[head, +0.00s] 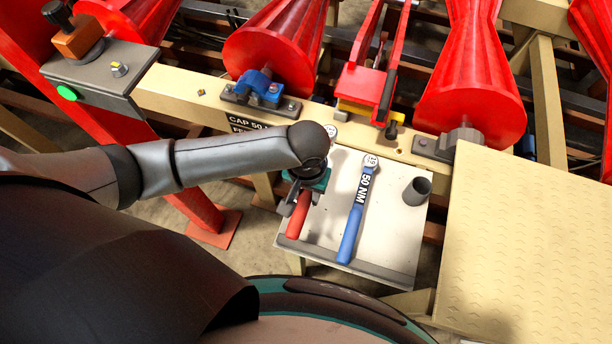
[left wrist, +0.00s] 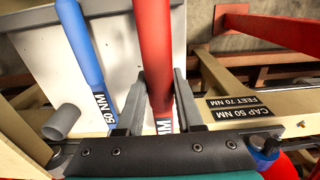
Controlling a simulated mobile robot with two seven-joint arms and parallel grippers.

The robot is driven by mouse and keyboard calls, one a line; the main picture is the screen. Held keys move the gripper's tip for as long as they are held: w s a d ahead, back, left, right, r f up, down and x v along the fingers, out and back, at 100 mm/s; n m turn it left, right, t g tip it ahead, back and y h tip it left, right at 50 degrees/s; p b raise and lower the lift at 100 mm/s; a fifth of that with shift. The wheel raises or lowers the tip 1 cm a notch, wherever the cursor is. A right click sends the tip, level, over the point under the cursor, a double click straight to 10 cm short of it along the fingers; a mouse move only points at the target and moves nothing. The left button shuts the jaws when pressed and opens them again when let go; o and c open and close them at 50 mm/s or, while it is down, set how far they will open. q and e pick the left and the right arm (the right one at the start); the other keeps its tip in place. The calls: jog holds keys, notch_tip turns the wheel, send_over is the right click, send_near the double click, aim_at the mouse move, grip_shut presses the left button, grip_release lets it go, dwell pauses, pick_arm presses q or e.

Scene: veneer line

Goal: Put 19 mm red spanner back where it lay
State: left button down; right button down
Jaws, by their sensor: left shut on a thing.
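The red spanner (head: 298,216) is at the left side of the white tray (head: 398,232), with its handle towards the tray's front lip. My left gripper (head: 300,196) is shut on its shaft from above and hides the middle of it. In the left wrist view the red spanner (left wrist: 153,45) runs between the two grey fingers (left wrist: 158,98). I cannot tell whether the spanner touches the tray. A blue spanner (head: 353,215) marked 50 NM lies to its right, apart from it. My right gripper is not in view.
A dark grey cup (head: 417,190) stands at the tray's right. A cream beam (head: 190,98) with a black label plate (head: 250,121) runs behind the tray, below red rollers (head: 275,55). A cream tread plate (head: 530,240) is at the right.

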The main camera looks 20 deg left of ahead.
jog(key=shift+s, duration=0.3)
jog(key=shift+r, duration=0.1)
